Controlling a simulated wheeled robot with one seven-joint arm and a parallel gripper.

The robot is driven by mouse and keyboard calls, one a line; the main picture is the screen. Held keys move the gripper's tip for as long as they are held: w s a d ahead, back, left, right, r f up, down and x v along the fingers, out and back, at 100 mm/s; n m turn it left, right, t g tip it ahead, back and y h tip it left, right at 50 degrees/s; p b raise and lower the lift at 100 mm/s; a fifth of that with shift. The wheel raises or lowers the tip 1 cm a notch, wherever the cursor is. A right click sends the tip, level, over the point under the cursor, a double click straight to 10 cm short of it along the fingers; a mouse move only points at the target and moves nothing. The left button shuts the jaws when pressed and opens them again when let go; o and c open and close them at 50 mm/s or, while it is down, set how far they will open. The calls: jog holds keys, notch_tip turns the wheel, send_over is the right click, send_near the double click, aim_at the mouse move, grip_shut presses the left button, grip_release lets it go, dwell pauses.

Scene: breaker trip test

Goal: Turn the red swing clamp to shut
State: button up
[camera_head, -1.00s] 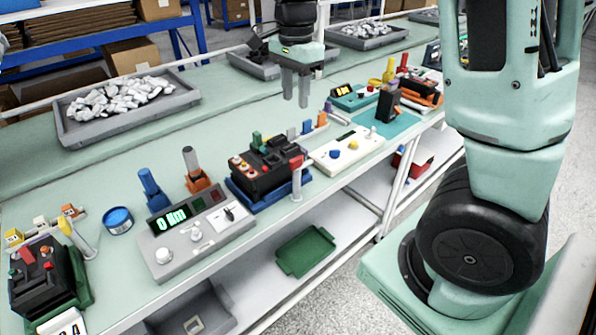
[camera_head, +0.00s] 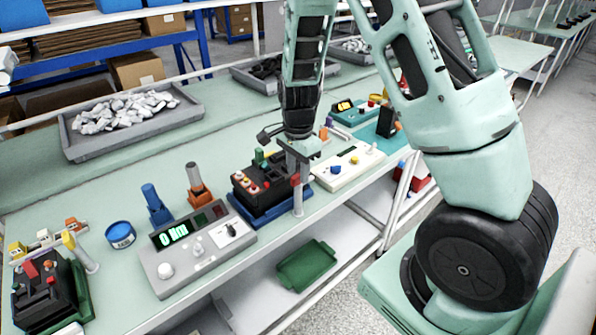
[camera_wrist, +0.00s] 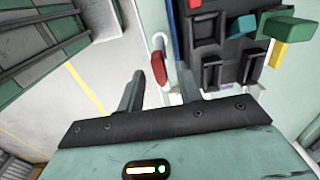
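The red swing clamp (camera_head: 295,180) is on a pale upright post at the front right corner of a black breaker (camera_head: 262,187) in a blue fixture. In the wrist view the red clamp (camera_wrist: 158,68) lies just ahead of the gap between my fingertips. The breaker (camera_wrist: 238,55) shows to its right, with a green lever on it. My gripper (camera_head: 298,163) points down right above the clamp; it is open, with empty space between the fingers in the wrist view (camera_wrist: 160,92). The fingers partly hide the clamp's top in the head view.
A grey meter box (camera_head: 197,246) stands left of the fixture, and a cream box with coloured knobs (camera_head: 348,166) stands right. A second breaker (camera_head: 45,290) sits at the far left. The table's front edge runs close by the post, with a green tray (camera_head: 306,264) on the shelf below.

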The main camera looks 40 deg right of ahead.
jog(key=shift+f, duration=0.6)
grip_shut()
